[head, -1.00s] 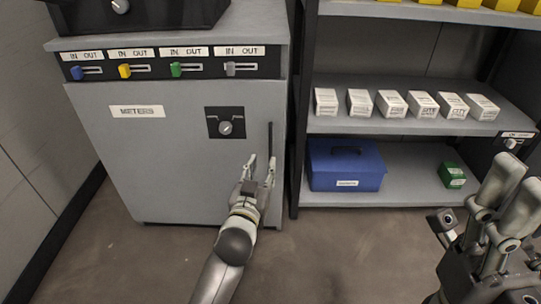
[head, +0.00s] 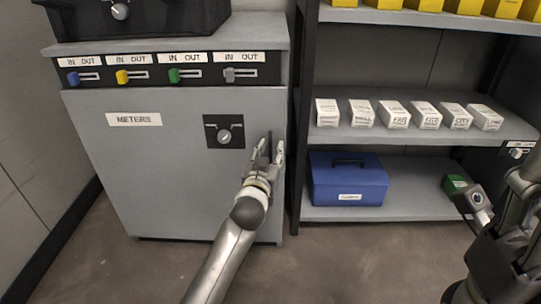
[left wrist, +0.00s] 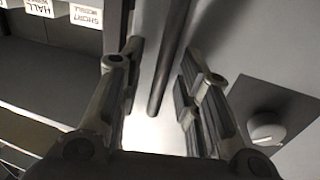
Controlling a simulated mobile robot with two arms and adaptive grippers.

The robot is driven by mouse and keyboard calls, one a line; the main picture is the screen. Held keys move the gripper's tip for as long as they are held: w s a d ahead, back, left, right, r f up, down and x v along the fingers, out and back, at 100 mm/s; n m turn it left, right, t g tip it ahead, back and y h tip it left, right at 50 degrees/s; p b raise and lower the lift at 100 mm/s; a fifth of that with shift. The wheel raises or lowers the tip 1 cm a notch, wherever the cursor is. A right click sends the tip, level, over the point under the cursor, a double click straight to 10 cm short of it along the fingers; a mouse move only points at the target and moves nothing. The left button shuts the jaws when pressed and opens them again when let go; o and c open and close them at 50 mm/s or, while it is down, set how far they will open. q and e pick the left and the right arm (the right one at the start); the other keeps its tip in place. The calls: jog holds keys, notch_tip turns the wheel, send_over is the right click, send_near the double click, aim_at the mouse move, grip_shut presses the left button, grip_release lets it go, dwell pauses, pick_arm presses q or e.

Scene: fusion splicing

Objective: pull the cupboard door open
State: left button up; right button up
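The grey cupboard door (head: 150,185), labelled METERS, looks closed in the head view. Its handle is a dark upright bar near the door's right edge; it shows in the left wrist view (left wrist: 168,65). My left gripper (head: 271,148) is at the handle. In the left wrist view my left gripper (left wrist: 160,75) has its fingers apart, one on each side of the bar, with gaps visible. A round knob on a dark plate (head: 224,136) sits left of the handle. My right gripper (head: 515,205) is at the right edge, partly cut off; its finger opening is unclear.
Above the door is a row of coloured sliders (head: 122,76) marked IN and OUT. A shelf rack (head: 400,136) stands close on the right, with white boxes (head: 394,114), a blue case (head: 348,181) and a green box (head: 455,184). The floor in front is clear.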

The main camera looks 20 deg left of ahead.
pick_arm(q)
grip_shut()
dwell(0.5)
